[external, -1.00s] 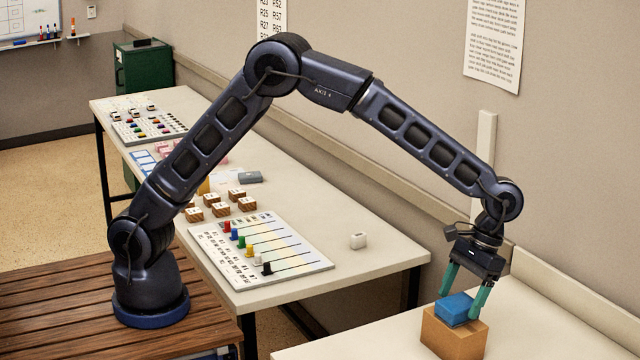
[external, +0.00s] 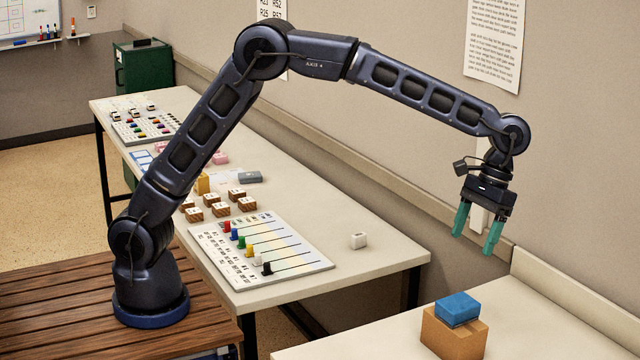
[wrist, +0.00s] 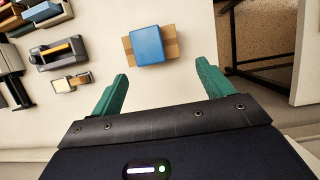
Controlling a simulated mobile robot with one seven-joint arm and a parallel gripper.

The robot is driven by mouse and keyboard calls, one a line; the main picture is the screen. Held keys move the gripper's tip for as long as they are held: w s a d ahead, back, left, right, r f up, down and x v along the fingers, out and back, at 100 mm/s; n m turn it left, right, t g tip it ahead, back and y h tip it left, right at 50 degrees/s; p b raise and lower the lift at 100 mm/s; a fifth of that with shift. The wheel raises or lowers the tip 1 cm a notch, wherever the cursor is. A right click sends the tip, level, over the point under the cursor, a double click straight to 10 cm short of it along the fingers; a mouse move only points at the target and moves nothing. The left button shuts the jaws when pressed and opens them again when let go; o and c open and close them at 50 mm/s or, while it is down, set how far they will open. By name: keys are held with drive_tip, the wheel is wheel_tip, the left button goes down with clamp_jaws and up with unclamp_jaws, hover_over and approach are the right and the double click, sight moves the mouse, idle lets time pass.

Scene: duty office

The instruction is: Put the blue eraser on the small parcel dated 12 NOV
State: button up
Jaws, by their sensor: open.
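The blue eraser (external: 457,309) lies on top of a small brown cardboard parcel (external: 454,338) on the near table. Both also show in the wrist view, the eraser (wrist: 147,45) over the middle of the parcel (wrist: 172,42), whose ends stick out on either side. The parcel's date cannot be read. My gripper (external: 476,245) is open and empty, well above the eraser and apart from it. Its green fingertips also show in the wrist view (wrist: 162,70), with the eraser beyond them.
In the wrist view, a stapler-like item (wrist: 60,52), a small wooden-handled item (wrist: 66,83) and dark desk tools lie left of the parcel. A long table (external: 385,250) with a sorting board (external: 262,250) and wooden blocks stands behind. The wall is close on the right.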

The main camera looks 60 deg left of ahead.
drive_tip(key=s+a+r+t, duration=0.1)
drive_tip(key=s+a+r, duration=0.3)
drive_tip(key=a, duration=0.7)
drive_tip(key=s+a+r+t+h, duration=0.15)
drive_tip(key=a+r, duration=0.35)
drive_tip(key=a, duration=0.6)
drive_tip(key=s+a+r+t, duration=0.25)
drive_tip(key=a+r, duration=0.25)
drive_tip(key=a, duration=0.6)
drive_tip(key=s+a+f+t+y, duration=0.1)
drive_tip(key=s+a+f+t, duration=0.1)
drive_tip(key=s+a, duration=0.7)
drive_tip(key=s+a+f+t, duration=0.1)
drive_tip(key=s+a+f, duration=0.4)
drive_tip(key=s+a, duration=0.5)
drive_tip(key=s, duration=0.3)
drive_tip(key=shift+s+t+y, duration=0.2)
drive_tip(key=shift+t+y, duration=0.15)
drive_tip(key=shift+t, duration=0.05)
